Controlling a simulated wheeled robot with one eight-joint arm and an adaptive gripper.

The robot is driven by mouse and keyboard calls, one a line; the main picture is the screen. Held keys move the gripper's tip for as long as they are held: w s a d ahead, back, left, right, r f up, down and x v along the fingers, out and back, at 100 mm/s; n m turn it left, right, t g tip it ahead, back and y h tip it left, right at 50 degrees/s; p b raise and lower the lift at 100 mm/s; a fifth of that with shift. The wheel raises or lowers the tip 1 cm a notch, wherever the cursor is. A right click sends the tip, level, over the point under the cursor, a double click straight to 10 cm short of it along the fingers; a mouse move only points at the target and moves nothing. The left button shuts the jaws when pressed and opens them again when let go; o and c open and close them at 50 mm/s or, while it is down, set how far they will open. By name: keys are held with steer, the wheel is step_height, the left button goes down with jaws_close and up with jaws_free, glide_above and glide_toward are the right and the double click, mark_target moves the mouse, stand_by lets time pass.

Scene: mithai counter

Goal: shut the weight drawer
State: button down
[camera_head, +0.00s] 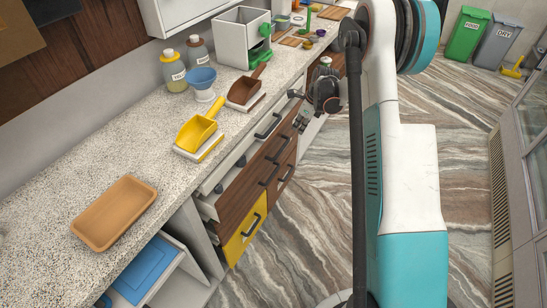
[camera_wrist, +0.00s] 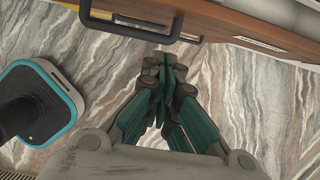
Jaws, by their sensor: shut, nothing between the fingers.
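A partly open drawer (camera_head: 212,184) shows its pale inside under the counter edge, left of centre in the head view, with small dark items in it that may be weights. The wood-brown drawer fronts (camera_head: 236,190) below the counter have dark bar handles. My gripper (camera_head: 302,121) is at the right part of the drawer bank, beside the fronts. In the wrist view my gripper (camera_wrist: 167,95) has its teal fingers together and empty, over the floor. A brown drawer front (camera_wrist: 225,22) with a dark handle (camera_wrist: 140,28) lies just above the fingertips there.
A yellow drawer (camera_head: 243,236) is lower down. Bins (camera_head: 468,35) stand far off.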

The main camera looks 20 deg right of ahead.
glide_toward(258, 170)
steer(key=s+d+r, duration=0.3)
steer(key=s+d, duration=0.3)
steer(key=w+a+f+b, duration=0.5)
steer(key=f, duration=0.4)
steer(key=shift+w+a+f+t+y, duration=0.2)
steer(key=shift+a+f+t+y, duration=0.1)
steer(key=shift+t, duration=0.1)
steer(key=shift+w+a, duration=0.85)
steer(key=shift+w, duration=0.1)
